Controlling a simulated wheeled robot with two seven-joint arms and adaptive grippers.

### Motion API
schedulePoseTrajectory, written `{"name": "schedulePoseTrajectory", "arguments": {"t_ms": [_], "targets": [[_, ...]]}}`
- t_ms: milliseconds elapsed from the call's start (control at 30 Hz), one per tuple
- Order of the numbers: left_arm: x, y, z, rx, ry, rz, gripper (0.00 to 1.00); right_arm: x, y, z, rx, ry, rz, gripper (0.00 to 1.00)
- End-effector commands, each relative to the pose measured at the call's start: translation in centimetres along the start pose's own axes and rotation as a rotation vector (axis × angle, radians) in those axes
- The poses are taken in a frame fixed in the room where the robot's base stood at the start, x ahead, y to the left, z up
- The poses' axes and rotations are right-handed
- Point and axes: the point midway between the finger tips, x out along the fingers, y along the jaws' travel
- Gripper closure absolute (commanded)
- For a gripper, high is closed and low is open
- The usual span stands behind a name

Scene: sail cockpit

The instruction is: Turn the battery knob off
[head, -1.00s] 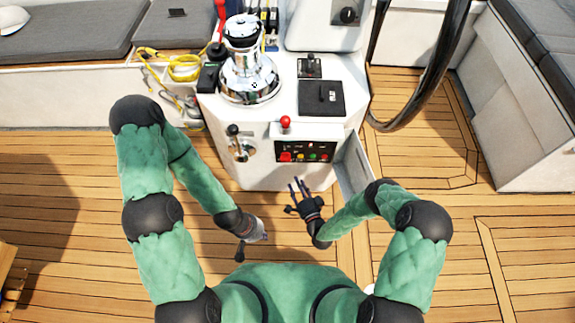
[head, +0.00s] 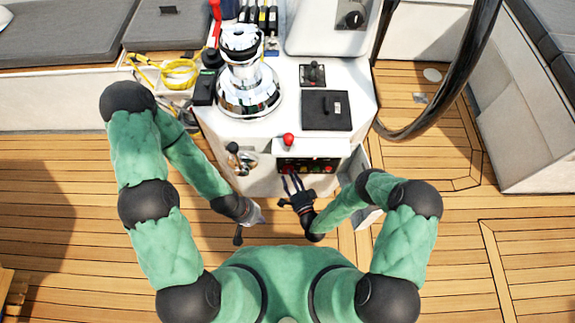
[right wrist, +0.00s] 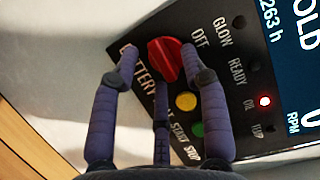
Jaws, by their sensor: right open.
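The red battery knob (right wrist: 166,60) sits on the dark control panel in the right wrist view, between the words BATTERY and OFF. My right gripper (right wrist: 166,68) is open, with one finger on each side of the knob; I cannot tell whether they touch it. In the head view my right gripper (head: 293,184) is in front of the control panel (head: 318,163) on the white console, and the knob is hard to make out. My left gripper (head: 249,219) is low, in front of the console and away from the panel; its fingers are unclear.
A yellow button (right wrist: 186,101) and a green button (right wrist: 198,129) are close below the knob. A red-topped lever (head: 288,140) rises above the panel. Another lever (head: 233,149) is to its left. An open flap (head: 366,170) stands right of the panel.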

Motion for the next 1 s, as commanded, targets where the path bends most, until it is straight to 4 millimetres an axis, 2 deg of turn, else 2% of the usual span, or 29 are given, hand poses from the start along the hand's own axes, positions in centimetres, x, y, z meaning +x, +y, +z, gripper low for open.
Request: {"name": "schedulePoseTrajectory", "arguments": {"t_ms": [367,533,1000], "targets": [[-0.1,0.04,0.09,0.0,-0.002,0.0,1.0,-0.27,0.06,0.22,0.001,0.001,0.001,0.55],[-0.1,0.04,0.08,0.0,-0.002,0.0,1.0,-0.26,0.05,0.21,0.001,0.001,0.001,1.0],[-0.48,0.17,0.07,0.0,-0.001,0.0,1.0,-0.22,-0.1,0.18,-0.053,0.0,0.024,1.0]]}}
